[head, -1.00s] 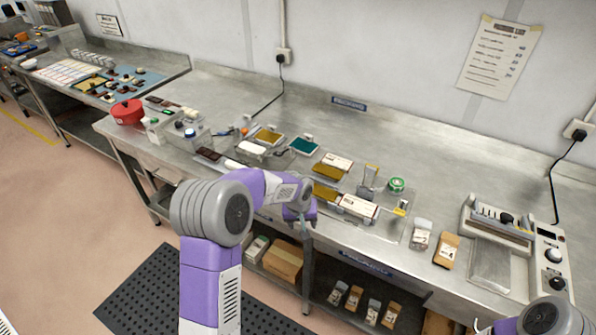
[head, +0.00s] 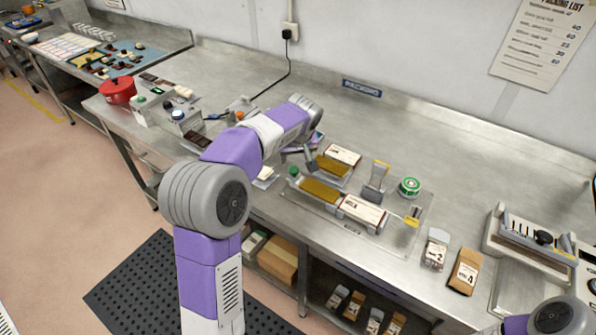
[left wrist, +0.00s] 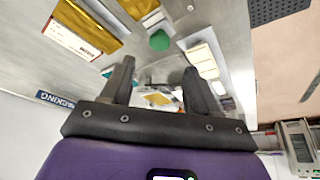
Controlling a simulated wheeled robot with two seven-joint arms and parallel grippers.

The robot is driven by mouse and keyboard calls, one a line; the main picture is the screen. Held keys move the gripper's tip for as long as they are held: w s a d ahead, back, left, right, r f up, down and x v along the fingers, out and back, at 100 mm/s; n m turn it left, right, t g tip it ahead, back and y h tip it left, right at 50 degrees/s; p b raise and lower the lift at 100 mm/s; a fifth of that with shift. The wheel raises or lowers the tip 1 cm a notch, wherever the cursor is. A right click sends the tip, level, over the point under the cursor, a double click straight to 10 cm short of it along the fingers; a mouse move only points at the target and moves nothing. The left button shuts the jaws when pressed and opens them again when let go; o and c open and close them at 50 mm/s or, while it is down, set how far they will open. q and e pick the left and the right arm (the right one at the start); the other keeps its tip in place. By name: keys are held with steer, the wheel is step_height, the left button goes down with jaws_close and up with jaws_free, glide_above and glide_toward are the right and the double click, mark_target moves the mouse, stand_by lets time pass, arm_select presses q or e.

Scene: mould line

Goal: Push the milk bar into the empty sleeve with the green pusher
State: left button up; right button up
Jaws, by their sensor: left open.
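My left gripper (head: 297,152) is open and empty above the bench, behind the green pusher knob (head: 293,170). In the left wrist view the round green knob (left wrist: 159,40) lies beyond the open fingers (left wrist: 156,78), apart from them. A gold-wrapped bar (head: 320,191) lies in line between the knob and a white sleeve labelled MILK (head: 363,211). A second gold bar (head: 332,165) lies by another white labelled sleeve (head: 343,153) behind; it also shows in the left wrist view (left wrist: 72,40). I cannot see inside either sleeve. My right gripper is out of view.
A grey stand (head: 376,176), a green tape roll (head: 410,187) and a yellow-topped piece (head: 412,215) stand right of the bars. Two pouches (head: 464,271) and a sealing machine (head: 535,240) are farther right. The back of the bench is largely clear.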

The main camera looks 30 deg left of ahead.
mark_target(294, 169)
arm_select(q)
steer(key=b+x, duration=0.1)
steer(key=x, duration=0.7)
steer(key=shift+f+b, duration=0.15)
steer(key=shift+b, duration=0.15)
jaws_close()
